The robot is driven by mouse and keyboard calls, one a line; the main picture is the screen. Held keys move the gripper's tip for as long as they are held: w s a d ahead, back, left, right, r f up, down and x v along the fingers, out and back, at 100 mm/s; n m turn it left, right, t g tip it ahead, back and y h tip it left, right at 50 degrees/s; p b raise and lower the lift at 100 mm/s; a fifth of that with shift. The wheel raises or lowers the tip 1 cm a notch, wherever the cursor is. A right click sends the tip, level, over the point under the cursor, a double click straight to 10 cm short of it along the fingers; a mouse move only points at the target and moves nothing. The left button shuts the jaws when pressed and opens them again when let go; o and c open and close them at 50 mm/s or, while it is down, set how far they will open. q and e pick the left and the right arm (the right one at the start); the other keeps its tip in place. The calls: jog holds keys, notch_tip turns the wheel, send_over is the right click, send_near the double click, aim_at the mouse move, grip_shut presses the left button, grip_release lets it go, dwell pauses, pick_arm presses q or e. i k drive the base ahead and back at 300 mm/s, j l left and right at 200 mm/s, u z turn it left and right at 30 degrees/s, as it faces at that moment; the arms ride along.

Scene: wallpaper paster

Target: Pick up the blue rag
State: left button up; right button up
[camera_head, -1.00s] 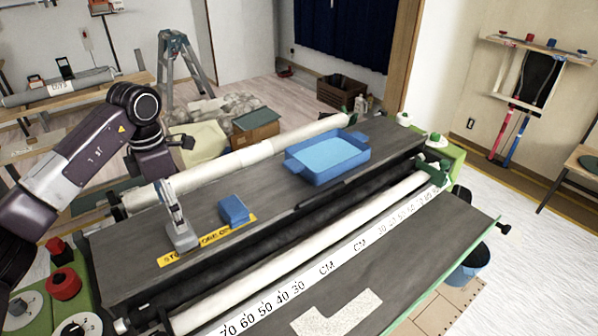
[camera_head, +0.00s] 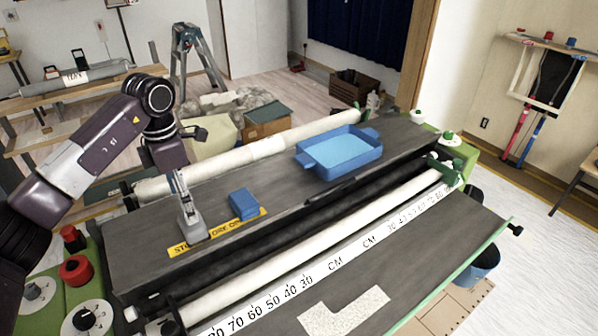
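The blue rag (camera_head: 243,204) looks like a small folded blue block. It lies on the dark tabletop at the edge of a yellow printed label (camera_head: 222,235), left of the blue tray. My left arm comes in from the left and bends down above the table's far left part. My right gripper is not in view.
A blue tray (camera_head: 340,157) with handles sits farther right. White rolls (camera_head: 270,148) run along the table. Bare tabletop (camera_head: 140,252) lies left of the tool.

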aim_at(245, 207)
jog(key=i+l+u, duration=0.15)
jog(key=l, duration=0.15)
jog(key=i+l+u, duration=0.15)
jog(key=l, duration=0.15)
jog(key=i+l+u, duration=0.15)
jog(key=l, duration=0.2)
jog(key=i+l+u, duration=0.15)
jog(key=l, duration=0.2)
jog(key=l+u, duration=0.15)
jog(key=l, duration=0.2)
jog(key=i, duration=0.05)
